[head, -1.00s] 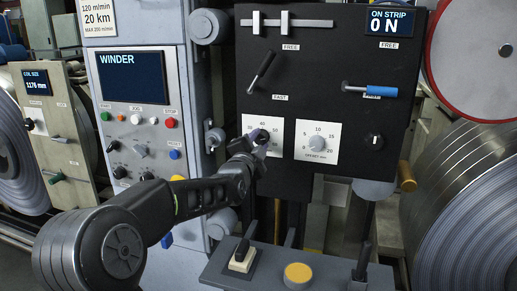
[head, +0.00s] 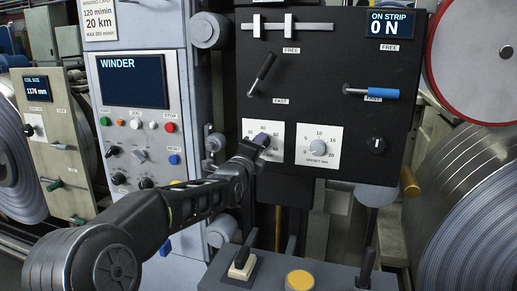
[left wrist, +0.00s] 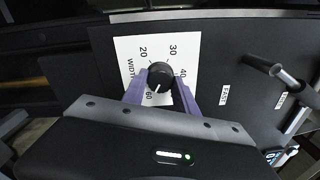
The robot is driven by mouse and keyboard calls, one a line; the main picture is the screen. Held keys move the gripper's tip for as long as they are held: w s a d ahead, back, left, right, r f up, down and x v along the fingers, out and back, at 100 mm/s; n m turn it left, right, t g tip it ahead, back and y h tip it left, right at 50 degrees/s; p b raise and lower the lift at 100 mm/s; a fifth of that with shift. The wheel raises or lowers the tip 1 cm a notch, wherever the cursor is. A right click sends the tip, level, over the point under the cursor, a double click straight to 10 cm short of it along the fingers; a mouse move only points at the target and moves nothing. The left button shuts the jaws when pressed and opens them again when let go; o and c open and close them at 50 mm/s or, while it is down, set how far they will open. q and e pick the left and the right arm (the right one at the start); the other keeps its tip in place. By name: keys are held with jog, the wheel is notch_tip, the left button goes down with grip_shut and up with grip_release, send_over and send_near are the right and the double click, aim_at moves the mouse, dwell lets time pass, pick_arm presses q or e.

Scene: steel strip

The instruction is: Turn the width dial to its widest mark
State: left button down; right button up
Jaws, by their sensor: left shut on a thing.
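The width dial (left wrist: 159,75) is a round black knob on a white scale plate (left wrist: 125,50) fixed to the black panel. In the left wrist view its white pointer line points down, close to the 60 mark. The marks 20, 30, 40 and 60 show; the 50 region is covered by a finger. My left gripper (left wrist: 160,82) has its two purple fingers on either side of the knob, shut on it. In the head view the left gripper (head: 261,139) covers most of the dial and part of the scale plate (head: 276,131). My right gripper is not in view.
The offset dial (head: 318,146) sits just right of the width dial. A blue-handled lever (head: 372,91) and a black lever (head: 262,73) stick out above. The winder panel (head: 140,120) stands left, and a grey console (head: 330,280) with a yellow button lies below.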

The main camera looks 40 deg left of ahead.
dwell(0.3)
pick_arm(q)
jog(key=c, duration=0.9)
grip_release()
jog(key=shift+c, duration=0.2)
jog(key=b+v, duration=0.1)
jog(key=v, duration=0.6)
jog(key=shift+s+d, duration=0.2)
jog(key=shift+s, duration=0.15)
jog(key=shift+f, duration=0.1)
